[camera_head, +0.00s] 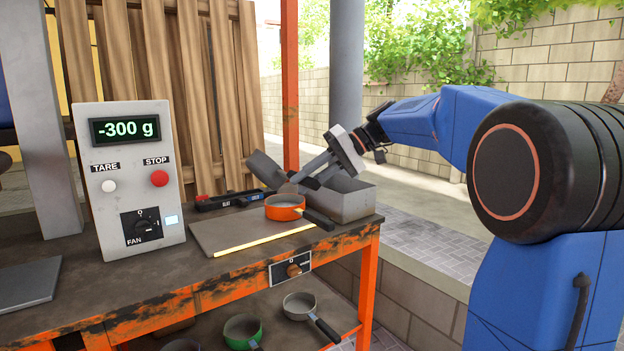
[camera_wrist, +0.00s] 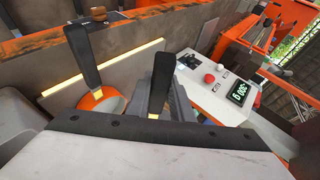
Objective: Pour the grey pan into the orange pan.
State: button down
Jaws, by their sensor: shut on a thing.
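The orange pan (camera_head: 285,208) sits upright on a flat grey plate on the bench, its black handle pointing front right. It also shows in the wrist view (camera_wrist: 112,103), partly hidden. My gripper (camera_head: 306,182) is just behind and above it. It is shut on a black handle (camera_wrist: 161,82), which looks like that of the grey pan.
The control box (camera_head: 130,180) reads -300 g, left of the grey plate (camera_head: 225,230). A black tool (camera_head: 230,200) lies behind the plate. Green (camera_head: 242,329) and pale grey (camera_head: 299,306) pans sit on the lower shelf.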

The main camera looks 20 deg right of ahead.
jog(key=shift+s+a+h, duration=0.15)
jog(key=shift+a+h, duration=0.25)
jog(key=shift+h, duration=0.1)
jog(key=shift+s+a+r+n+t+h, duration=0.15)
jog(key=shift+a+n+t+h, duration=0.2)
jog(key=shift+h, duration=1.05)
jog(key=shift+a+r+n+t+h, duration=0.15)
jog(key=shift+n+t+h, duration=0.3)
jog(key=shift+h, duration=0.95)
jog(key=shift+s+a+r+n+t+h, duration=0.15)
jog(key=shift+a+n+t+h, duration=0.2)
jog(key=shift+h, duration=1.05)
jog(key=shift+d, duration=0.1)
